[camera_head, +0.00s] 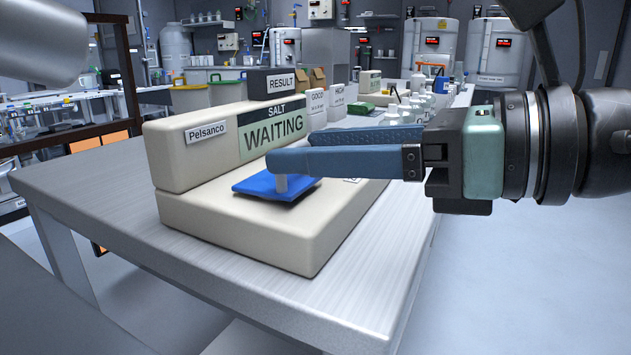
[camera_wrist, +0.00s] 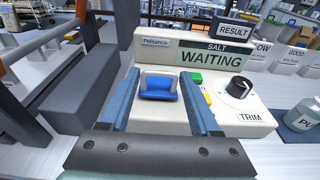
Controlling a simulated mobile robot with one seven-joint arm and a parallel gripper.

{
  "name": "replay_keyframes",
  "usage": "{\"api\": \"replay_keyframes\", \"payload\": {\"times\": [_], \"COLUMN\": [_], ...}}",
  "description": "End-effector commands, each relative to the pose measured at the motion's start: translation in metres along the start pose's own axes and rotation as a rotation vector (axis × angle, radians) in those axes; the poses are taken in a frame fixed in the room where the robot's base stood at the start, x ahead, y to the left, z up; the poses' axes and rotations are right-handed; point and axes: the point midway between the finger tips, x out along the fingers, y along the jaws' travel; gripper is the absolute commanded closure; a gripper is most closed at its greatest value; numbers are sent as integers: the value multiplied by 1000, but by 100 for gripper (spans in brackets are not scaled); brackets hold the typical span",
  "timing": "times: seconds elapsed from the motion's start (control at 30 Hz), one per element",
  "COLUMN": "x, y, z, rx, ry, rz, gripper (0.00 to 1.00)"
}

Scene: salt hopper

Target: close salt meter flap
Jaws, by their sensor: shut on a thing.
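The salt meter (camera_head: 240,222) is a cream box on a metal table, with a raised back part whose display (camera_head: 272,130) reads "SALT WAITING". Its blue flap (camera_head: 250,187) lies low over the front deck, close to flat; whether it sits flush I cannot tell. A short grey post stands on the flap at my fingertips. My gripper (camera_head: 285,162) reaches in from the right with blue-grey fingers, shut on the flap. The wrist view shows the flap (camera_wrist: 158,88) between the two fingers (camera_wrist: 158,100); the exact contact is partly hidden.
In the wrist view a black TRIM knob (camera_wrist: 239,87) and a green button (camera_wrist: 195,78) are right of the flap. A RESULT box (camera_head: 281,83) tops the meter. White GOOD and HIGH boxes and bottles stand behind. The table's front left (camera_head: 90,190) is clear.

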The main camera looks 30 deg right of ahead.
Motion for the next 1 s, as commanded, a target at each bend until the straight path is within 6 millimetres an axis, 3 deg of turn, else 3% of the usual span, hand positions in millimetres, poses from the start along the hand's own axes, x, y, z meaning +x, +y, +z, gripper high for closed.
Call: {"api": "replay_keyframes", "payload": {"times": [0.7, 0.73, 0.8, 1.0], "x": [-2, -2, -2, -1], "y": [-1, -1, 0, 0], "z": [-3, -3, -4, -5], "rx": [0, 0, 0, 0], "ry": [-81, -81, -79, -76], "rz": [-2, -2, -2, -1], "gripper": [92, 33, 22, 22]}}
